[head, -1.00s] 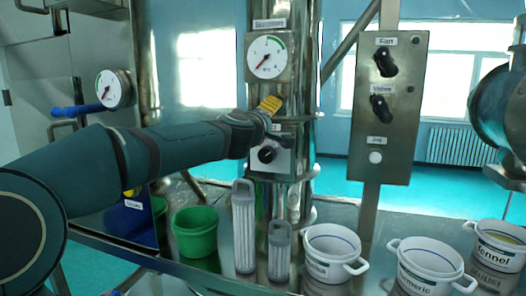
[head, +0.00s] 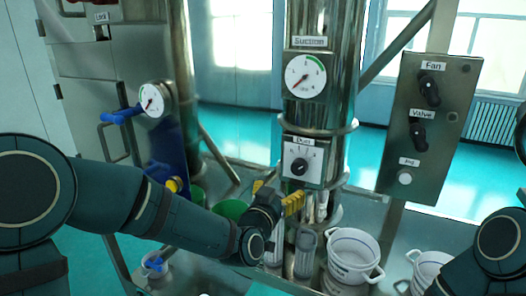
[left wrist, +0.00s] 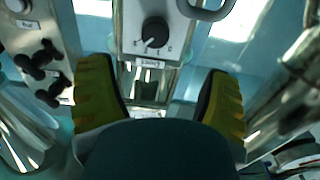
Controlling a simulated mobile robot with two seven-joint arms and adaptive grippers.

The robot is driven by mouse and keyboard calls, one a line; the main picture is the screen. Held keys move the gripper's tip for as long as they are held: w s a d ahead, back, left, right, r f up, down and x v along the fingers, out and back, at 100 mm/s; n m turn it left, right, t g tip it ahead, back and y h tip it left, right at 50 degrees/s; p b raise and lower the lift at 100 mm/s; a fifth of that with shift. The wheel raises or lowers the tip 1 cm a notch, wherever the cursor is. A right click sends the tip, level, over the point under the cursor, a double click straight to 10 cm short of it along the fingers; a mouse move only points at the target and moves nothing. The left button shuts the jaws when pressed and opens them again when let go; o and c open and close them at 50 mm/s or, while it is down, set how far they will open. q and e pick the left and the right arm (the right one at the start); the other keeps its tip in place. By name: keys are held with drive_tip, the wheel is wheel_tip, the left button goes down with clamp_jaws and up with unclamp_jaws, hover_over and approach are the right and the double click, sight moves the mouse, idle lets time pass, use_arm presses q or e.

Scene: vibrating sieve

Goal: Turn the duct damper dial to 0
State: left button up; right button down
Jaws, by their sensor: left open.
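The duct damper dial (head: 300,167) is a round black knob on a pale plate (head: 288,155) labelled Duct, fixed to the steel column. It also shows at the top of the left wrist view (left wrist: 155,32), where a white pointer mark faces its lower left. My left gripper (head: 278,196) has yellow fingers and is just below the dial plate, apart from the knob. In the left wrist view (left wrist: 158,80) its fingers are wide apart with nothing between them. Part of my right arm shows at bottom right; its gripper is out of view.
A Suction gauge (head: 305,76) sits above the dial on the column. A panel with Fan and Valve knobs (head: 428,120) stands to the right. White pots (head: 352,250), grey cylinders (head: 304,255) and a green bucket (head: 230,209) stand below, near my left arm.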

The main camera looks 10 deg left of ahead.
sight(297, 171)
use_arm(q)
drive_tip(key=p+x, duration=0.1)
drive_tip(key=x, duration=0.3)
drive_tip(key=p+x, duration=0.1)
drive_tip(key=x, duration=0.4)
drive_tip(key=p+x, duration=0.1)
drive_tip(key=x, duration=0.3)
drive_tip(key=shift+w+d+f, duration=0.1)
drive_tip(key=shift+d, duration=0.35)
drive_tip(key=c, duration=1.2)
